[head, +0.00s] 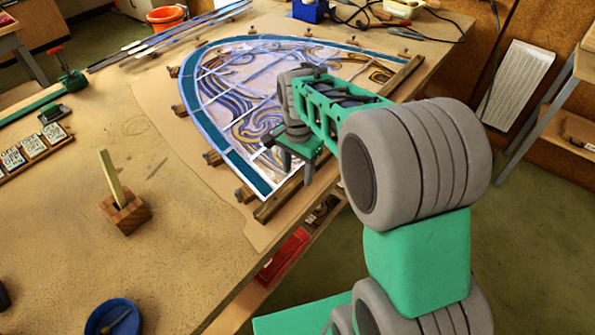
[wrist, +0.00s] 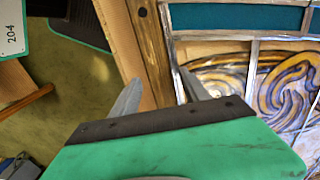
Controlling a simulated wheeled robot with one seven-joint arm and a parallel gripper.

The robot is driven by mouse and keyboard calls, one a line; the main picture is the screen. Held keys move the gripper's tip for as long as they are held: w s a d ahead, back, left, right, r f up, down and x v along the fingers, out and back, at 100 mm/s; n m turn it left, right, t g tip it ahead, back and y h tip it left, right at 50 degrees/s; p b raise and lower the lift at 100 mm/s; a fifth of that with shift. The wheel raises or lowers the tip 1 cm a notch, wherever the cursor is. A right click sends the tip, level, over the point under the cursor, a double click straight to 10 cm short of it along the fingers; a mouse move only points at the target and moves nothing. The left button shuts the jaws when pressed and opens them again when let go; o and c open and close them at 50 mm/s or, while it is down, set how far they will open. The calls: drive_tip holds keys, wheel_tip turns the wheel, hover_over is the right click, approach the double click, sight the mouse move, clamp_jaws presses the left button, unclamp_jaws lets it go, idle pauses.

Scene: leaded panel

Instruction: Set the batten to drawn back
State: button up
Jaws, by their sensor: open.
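The batten (head: 271,207) is a long brown wooden strip along the straight right-hand edge of the leaded panel (head: 215,75). My arm hides its middle part in the head view. In the wrist view the batten (wrist: 152,55) runs beside the panel's grey lead edge, with a dark round spot near its top end; I cannot tell if they touch. My gripper (head: 297,168) is over the batten, pointing down. In the wrist view its two fingers (wrist: 157,90) are apart, one on each side of the batten in the picture. I cannot tell how far above it they are.
Small wooden blocks (head: 213,158) stand around the panel's curved edge. The table's edge (head: 215,312) runs close outside the batten, with a red tray (head: 283,256) on a shelf below. A wooden block with an upright stick (head: 125,213) and a blue bowl (head: 113,318) stand left.

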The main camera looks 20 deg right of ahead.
drive_tip(key=shift+f, duration=0.55)
clamp_jaws()
idle(1.0)
